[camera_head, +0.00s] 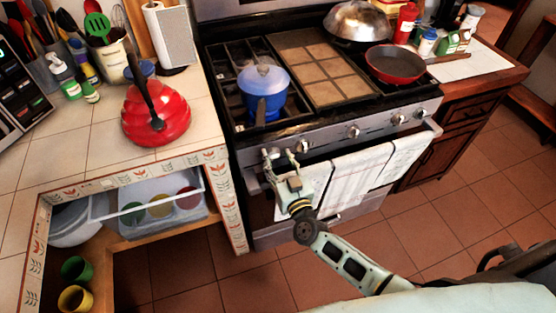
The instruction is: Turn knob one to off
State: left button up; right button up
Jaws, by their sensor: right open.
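The stove (325,135) has a row of knobs along its front panel. One knob (303,146) shows just right of my gripper, with a second knob (354,131) and a third knob (398,118) farther right. My right gripper (280,155) is open, with its fingers pointing at the left part of the panel. Any knob at or between the fingertips is partly hidden, and I cannot tell whether the fingers touch it. Which knob is knob one, and its setting, cannot be read. My left gripper is not in view.
A blue pot (262,95) stands on the left burners, and a red pan (395,65) and a domed metal lid (356,22) are on the right. Towels (360,170) hang on the oven handle below the knobs. A red kettle (165,115) sits on the tiled counter at left.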

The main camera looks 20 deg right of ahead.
jog(key=c, duration=0.6)
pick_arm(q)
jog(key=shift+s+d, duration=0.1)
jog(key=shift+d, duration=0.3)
pick_arm(e)
jog(key=c, duration=0.5)
